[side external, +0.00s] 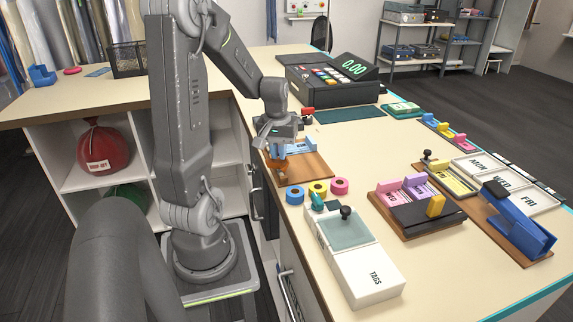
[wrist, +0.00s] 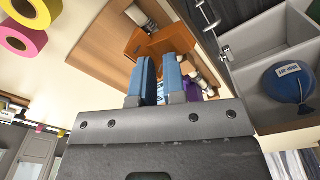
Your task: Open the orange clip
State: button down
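The orange clip (side external: 279,168) stands at the left end of a brown wooden board (side external: 313,172) near the counter's left edge. In the wrist view the orange clip (wrist: 165,42) lies just beyond my fingertips, with pale cylindrical parts beside it. My gripper (side external: 273,148) is above the clip, pointing down. In the wrist view my gripper (wrist: 158,62) shows two blue fingers with a narrow gap between them and nothing visible held there. Whether a finger touches the clip I cannot tell. My gripper partly hides the clip and the board in the side view.
Blue, yellow and pink tape rolls (side external: 317,188) lie in front of the board. A white tag box (side external: 364,274) stands nearer the camera. A cash register (side external: 333,82) is behind. Other clip boards (side external: 415,205) stand to the right. Bare counter lies between.

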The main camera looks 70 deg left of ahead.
jog(key=shift+g, duration=0.3)
jog(key=shift+s+d+r, duration=0.1)
jog(key=shift+s+r, duration=0.3)
jog(key=shift+r, duration=0.9)
jog(key=shift+s+d+r, duration=0.1)
jog(key=shift+s+r, duration=0.3)
jog(key=shift+r, duration=0.85)
jog(key=shift+s+d+r, duration=0.1)
jog(key=shift+s+r, duration=0.3)
jog(key=shift+r, duration=0.9)
jog(key=d+r+m+t, duration=0.2)
jog(key=d+m, duration=0.4)
jog(key=d, duration=0.7)
jog(key=d+r+m+t, duration=0.3)
jog(key=d+m, duration=0.3)
jog(key=d, duration=0.7)
jog(key=shift+w+d+t, duration=0.25)
jog(key=shift+d+t, duration=0.05)
